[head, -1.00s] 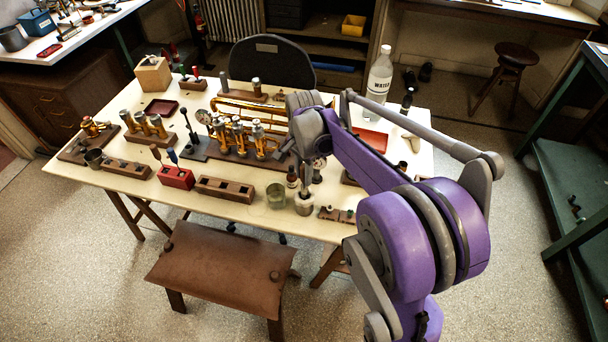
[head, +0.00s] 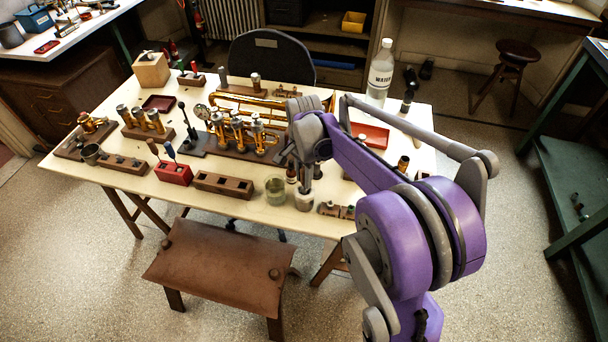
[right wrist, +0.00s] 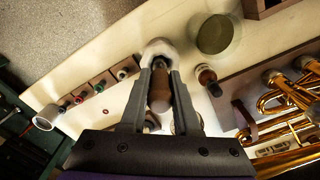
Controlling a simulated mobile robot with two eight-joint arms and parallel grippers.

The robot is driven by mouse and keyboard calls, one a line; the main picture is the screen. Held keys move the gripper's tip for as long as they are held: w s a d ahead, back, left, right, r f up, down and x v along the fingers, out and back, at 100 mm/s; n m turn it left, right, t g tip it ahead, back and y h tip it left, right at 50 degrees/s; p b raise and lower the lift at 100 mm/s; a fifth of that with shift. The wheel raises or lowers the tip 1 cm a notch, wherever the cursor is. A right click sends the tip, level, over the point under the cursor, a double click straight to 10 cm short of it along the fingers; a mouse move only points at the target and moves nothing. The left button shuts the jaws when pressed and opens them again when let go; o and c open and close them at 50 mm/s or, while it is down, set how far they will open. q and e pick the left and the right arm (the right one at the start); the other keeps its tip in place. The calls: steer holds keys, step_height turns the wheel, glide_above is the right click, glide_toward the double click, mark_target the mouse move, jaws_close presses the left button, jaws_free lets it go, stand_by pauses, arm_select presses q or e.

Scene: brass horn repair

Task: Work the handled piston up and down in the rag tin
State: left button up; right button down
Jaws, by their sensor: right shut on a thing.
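My right gripper (head: 304,176) is over the table, directly above the rag tin (head: 304,202), a small pale round container near the front edge. In the right wrist view the gripper (right wrist: 160,88) is shut on the brown handle (right wrist: 159,92) of the piston, one finger on each side. The piston's far end points into the whitish opening of the rag tin (right wrist: 157,46). How deep it sits is hidden by the handle and fingers. My left gripper is not in view.
A small parts rack (head: 336,210) lies on the right. The brass horn (head: 237,135) lies behind. Left of the jar is a wooden block (head: 223,186).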

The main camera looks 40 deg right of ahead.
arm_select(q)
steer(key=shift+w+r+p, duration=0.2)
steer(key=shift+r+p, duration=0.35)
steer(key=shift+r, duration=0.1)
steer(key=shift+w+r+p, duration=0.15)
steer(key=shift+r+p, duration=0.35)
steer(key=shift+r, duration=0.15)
arm_select(e)
steer(key=shift+r, duration=1.85)
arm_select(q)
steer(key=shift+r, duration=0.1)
arm_select(e)
steer(key=shift+r, duration=0.1)
steer(key=shift+r, duration=0.2)
steer(key=shift+r+p, duration=1.65)
steer(key=shift+r, duration=1.05)
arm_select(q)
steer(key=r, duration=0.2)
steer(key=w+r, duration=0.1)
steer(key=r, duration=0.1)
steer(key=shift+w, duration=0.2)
